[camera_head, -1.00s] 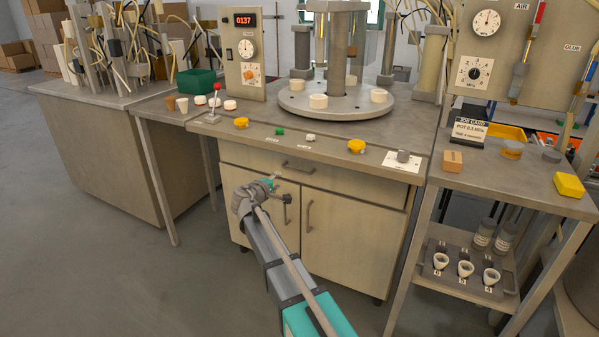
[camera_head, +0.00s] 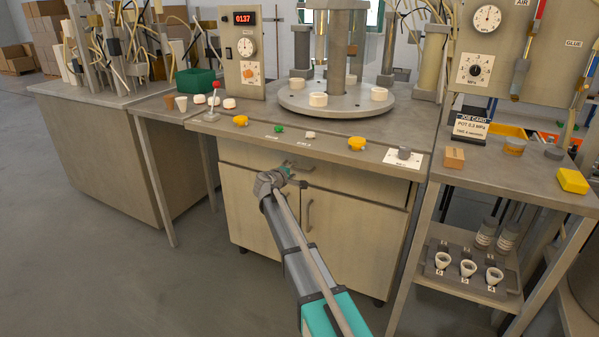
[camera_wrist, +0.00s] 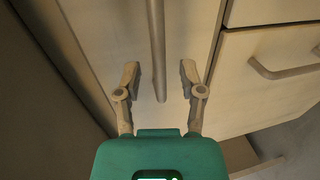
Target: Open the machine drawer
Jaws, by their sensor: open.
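The machine drawer (camera_head: 355,181) is a wide beige front below the bench top, and it looks flush with the cabinet. Its bar handle (camera_wrist: 157,45) runs from the top edge to mid-picture in the wrist view. My gripper (camera_head: 287,167) is in front of the drawer and hides most of the handle in the head view. In the wrist view my gripper (camera_wrist: 160,68) is open, one finger on each side of the bar, with a gap on both sides. I cannot tell how deep the fingertips reach or whether they touch the front.
Two cabinet doors are below the drawer; a door handle (camera_head: 310,214) also shows in the wrist view (camera_wrist: 282,72). The bench edge (camera_head: 340,160) overhangs above, with yellow knobs (camera_head: 356,143) on top. A side table (camera_head: 520,180) stands right. The floor at left is clear.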

